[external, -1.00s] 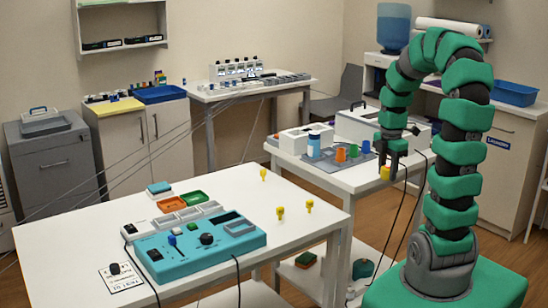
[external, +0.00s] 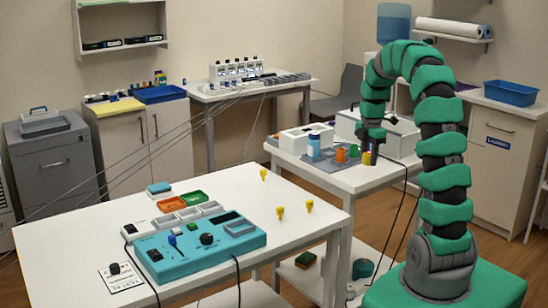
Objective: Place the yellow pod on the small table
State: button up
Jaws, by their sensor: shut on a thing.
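My gripper (external: 370,153) points down over the small white table (external: 352,183) and is shut on the yellow pod (external: 366,159). The pod is partly hidden by the fingers. It is beside the orange cup (external: 340,155) and the green cup (external: 354,150), at the right part of the grey mat (external: 330,164). I cannot tell whether the pod touches the surface.
A blue-and-white bottle (external: 313,146) stands left of the cups. White boxes (external: 305,138) stand at the table's back. The larger front table (external: 215,268) holds a teal console (external: 200,246) and several small things, including yellow pegs (external: 280,213). A dark cable hangs near my arm.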

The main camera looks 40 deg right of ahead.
aim_at(369, 153)
jog(key=shift+f, duration=1.75)
jog(key=shift+f, duration=0.1)
jog(key=o, duration=1)
jog(key=shift+c, duration=0.2)
notch_tip(369, 153, up, 12)
jog(key=shift+r+p, duration=0.15)
jog(key=shift+p, duration=0.2)
